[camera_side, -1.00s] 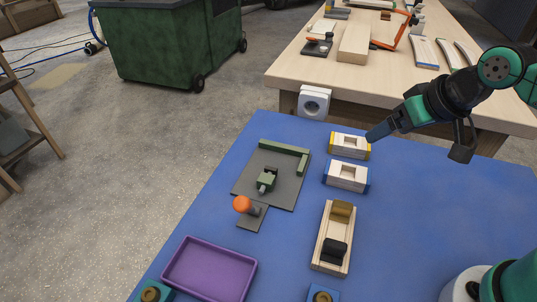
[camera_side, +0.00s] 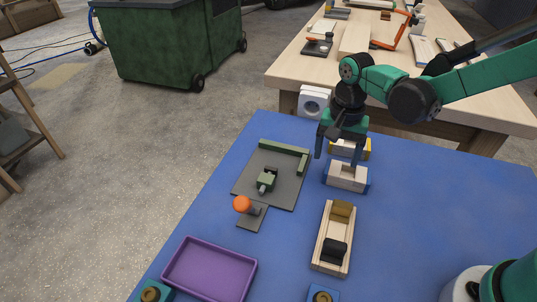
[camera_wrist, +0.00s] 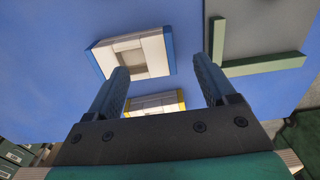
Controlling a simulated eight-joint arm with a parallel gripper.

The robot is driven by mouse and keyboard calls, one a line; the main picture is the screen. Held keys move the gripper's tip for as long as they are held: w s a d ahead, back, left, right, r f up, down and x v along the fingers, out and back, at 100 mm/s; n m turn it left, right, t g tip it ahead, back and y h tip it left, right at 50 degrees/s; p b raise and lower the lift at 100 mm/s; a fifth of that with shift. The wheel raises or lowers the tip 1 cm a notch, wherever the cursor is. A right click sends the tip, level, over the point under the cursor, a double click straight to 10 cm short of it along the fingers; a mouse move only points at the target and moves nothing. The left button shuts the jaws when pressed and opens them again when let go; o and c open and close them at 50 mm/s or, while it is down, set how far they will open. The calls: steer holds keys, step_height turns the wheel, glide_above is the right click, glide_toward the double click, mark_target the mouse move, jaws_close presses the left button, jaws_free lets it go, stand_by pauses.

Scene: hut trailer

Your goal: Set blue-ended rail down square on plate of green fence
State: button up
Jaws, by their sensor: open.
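The blue-ended rail (camera_side: 347,177) is a pale block with a square recess and blue ends. It lies on the blue table right of the plate. My gripper (camera_side: 338,158) is open and points down above it, jaws apart; I cannot tell from the side view whether it touches. In the wrist view the rail (camera_wrist: 133,54) shows beyond and left of the jaws (camera_wrist: 165,80), with nothing between the fingertips. The grey plate (camera_side: 287,192) has a green fence (camera_side: 285,147) along its far and right edges, and a green clamp (camera_side: 266,182) stands on it.
A yellow-ended rail (camera_side: 362,149) lies just behind the blue-ended one, partly hidden by my gripper. An orange knob (camera_side: 242,204) stands at the plate's near edge. A wooden holder (camera_side: 320,252) and a purple tray (camera_side: 177,265) are nearer. The table's right side is clear.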

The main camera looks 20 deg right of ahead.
mark_target(333, 167)
steer(key=shift+f, duration=1.55)
jaws_close()
steer(key=shift+r, duration=0.1)
step_height(333, 167, up, 19)
steer(key=w+a+f, duration=1)
steer(key=f, duration=0.8)
steer(key=shift+w+a+f, duration=0.15)
steer(key=shift+w+a, duration=0.05)
